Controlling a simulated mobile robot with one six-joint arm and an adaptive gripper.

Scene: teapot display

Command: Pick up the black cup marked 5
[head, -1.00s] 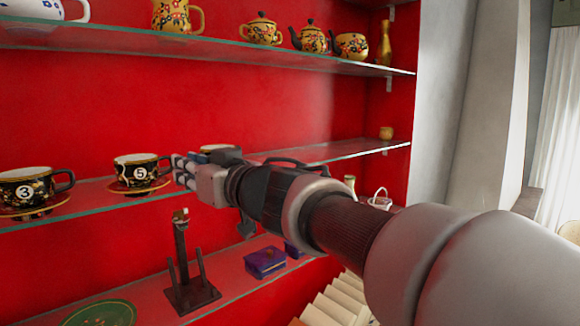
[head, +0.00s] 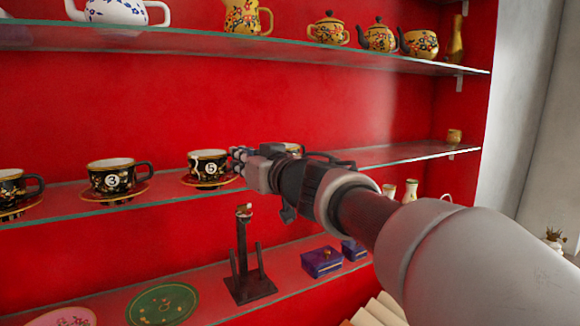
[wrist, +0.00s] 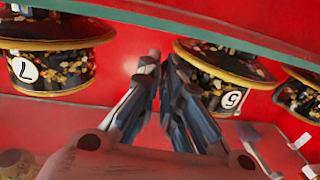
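The black cup marked 5 (head: 208,163) stands upright on its saucer (head: 207,184) on the middle glass shelf. It has a floral pattern and a gold rim. My gripper (head: 238,160) is just right of it in the head view and covers its right side. In the wrist view, which is upside down, the 5 cup (wrist: 215,92) is right of my fingers (wrist: 163,64), partly behind them. My fingers are apart, with red wall showing between them and nothing held. Whether a finger touches the cup cannot be told.
The 3 cup (head: 114,175) stands left of the 5 cup. The 7 cup (wrist: 60,70) is on the other side of my gripper. The upper glass shelf (head: 200,42) holds teapots. Below are a dark stand (head: 243,265) and a purple box (head: 321,262).

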